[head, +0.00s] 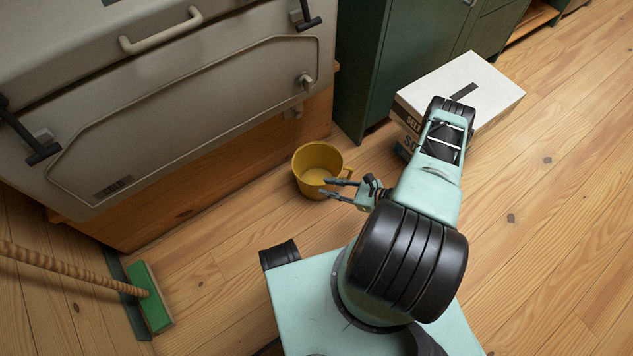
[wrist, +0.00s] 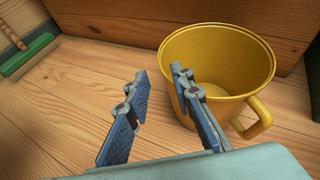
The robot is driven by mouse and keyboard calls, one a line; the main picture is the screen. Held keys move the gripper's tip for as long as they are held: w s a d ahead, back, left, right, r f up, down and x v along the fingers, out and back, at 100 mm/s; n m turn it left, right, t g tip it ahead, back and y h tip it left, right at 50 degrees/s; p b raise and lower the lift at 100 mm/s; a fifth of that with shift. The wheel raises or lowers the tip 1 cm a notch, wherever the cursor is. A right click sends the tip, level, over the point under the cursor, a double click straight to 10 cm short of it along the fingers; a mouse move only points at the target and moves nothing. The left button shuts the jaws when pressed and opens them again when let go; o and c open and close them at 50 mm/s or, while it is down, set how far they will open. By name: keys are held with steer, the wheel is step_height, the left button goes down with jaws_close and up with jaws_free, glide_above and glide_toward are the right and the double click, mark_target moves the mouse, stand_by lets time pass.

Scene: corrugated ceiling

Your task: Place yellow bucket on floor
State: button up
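The yellow bucket (head: 318,170) stands upright on the wooden floor, close to the wooden base under the large grey cooler. Its handle points right, toward my arm. In the wrist view the bucket (wrist: 220,62) is at the upper right, with its open top and empty inside showing. My gripper (head: 332,188) is beside the bucket at its near right side. In the wrist view my gripper (wrist: 160,82) has its two fingers apart with bare floor between them. The right finger overlaps the bucket's left side in the picture; whether it touches is unclear.
The grey cooler (head: 200,90) on its wooden base stands behind the bucket. A white box (head: 480,85) and a green cabinet (head: 390,50) are at the right. A green broom (head: 150,298) rests at the lower left. Floor (head: 540,220) at the right is clear.

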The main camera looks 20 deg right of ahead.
steer(key=shift+v, duration=1.45)
